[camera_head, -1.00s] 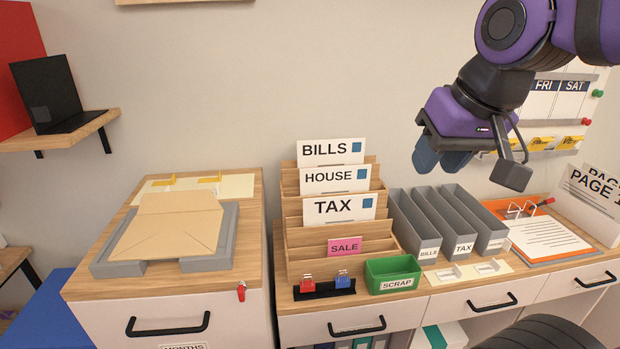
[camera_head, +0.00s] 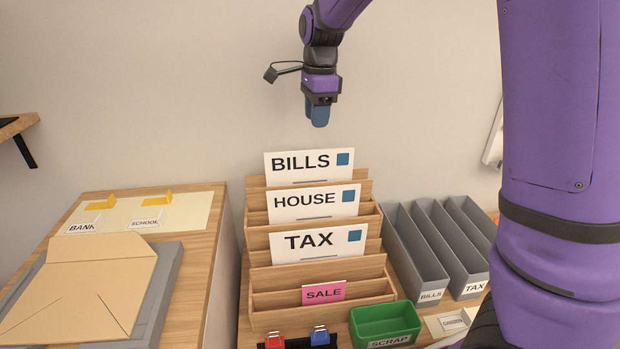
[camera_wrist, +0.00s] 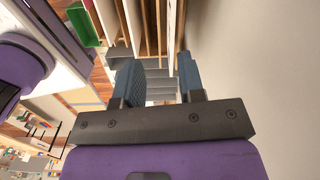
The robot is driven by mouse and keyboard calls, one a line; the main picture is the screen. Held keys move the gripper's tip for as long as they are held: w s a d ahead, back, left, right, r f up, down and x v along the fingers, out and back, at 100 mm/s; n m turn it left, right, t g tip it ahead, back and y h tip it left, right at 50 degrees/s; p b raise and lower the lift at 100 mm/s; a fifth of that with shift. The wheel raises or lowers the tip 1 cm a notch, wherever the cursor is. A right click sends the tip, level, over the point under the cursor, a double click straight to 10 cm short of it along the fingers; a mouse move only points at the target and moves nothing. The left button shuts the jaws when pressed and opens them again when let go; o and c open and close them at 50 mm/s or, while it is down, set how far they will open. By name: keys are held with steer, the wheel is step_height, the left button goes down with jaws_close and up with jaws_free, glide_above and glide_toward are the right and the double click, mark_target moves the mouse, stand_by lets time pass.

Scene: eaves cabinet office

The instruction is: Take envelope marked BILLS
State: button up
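The white envelope marked BILLS (camera_head: 309,167) stands upright in the rearmost slot of the stepped wooden sorter (camera_head: 318,275). It has a blue square at its right end, and its lower part is hidden in the slot. My gripper (camera_head: 319,122) hangs above its top edge with blue fingers pointing down and a gap of bare wall showing between. In the wrist view, the two fingers of my gripper (camera_wrist: 160,78) are apart with nothing held between them. Sorter boards and thin white edges show beyond the fingertips there; I cannot tell which edge is BILLS.
Envelopes marked HOUSE (camera_head: 313,204) and TAX (camera_head: 318,243) and a pink SALE card (camera_head: 324,292) stand in front. Grey bins (camera_head: 415,250) are at right, a green SCRAP box (camera_head: 384,322) in front, a brown envelope (camera_head: 85,285) at left. The wall is close behind.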

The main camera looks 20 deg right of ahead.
steer(key=shift+w+a+f+m, duration=0.35)
steer(key=shift+w+f+m, duration=0.05)
steer(key=shift+w+f, duration=0.2)
steer(key=shift+w+a+f+m, duration=0.35)
steer(key=shift+w+f+m, duration=0.05)
steer(key=shift+w+f, duration=0.2)
glide_above(310, 160)
steer(key=f, duration=0.5)
steer(key=shift+w+a, duration=0.2)
steer(key=shift+w, duration=0.05)
steer(key=shift+s+d+f, duration=0.1)
steer(key=shift+d+f, duration=0.05)
steer(key=shift+f, duration=1.25)
steer(key=shift+d+f, duration=0.1)
steer(key=shift+f, duration=1.25)
jaws_close()
